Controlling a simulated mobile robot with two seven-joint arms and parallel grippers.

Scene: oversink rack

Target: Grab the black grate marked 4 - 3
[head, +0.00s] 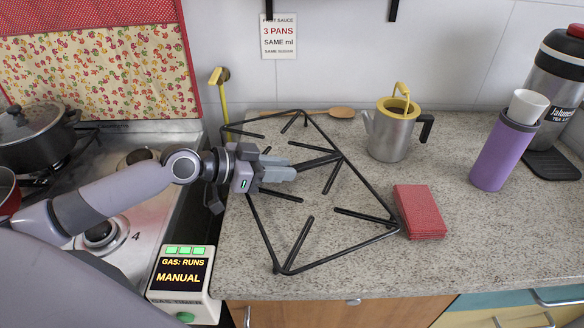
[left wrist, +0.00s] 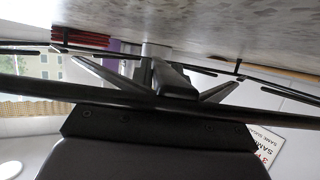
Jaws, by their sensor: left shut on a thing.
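The black wire grate (head: 370,190) is flat over the speckled counter, a wide frame with short prongs pointing inward. I cannot read a 4 - 3 mark on it. I cannot tell whether it rests on the counter or is slightly raised. My left gripper (head: 292,172) reaches in over the grate's left side and is shut on one of its bars. In the left wrist view black bars of the grate (left wrist: 70,90) cross close in front of the gripper (left wrist: 172,80). My right gripper is not in view.
A red folded cloth (head: 420,211) lies against the grate's right corner. The stove (head: 130,225) and gas timer box (head: 183,280) are left.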

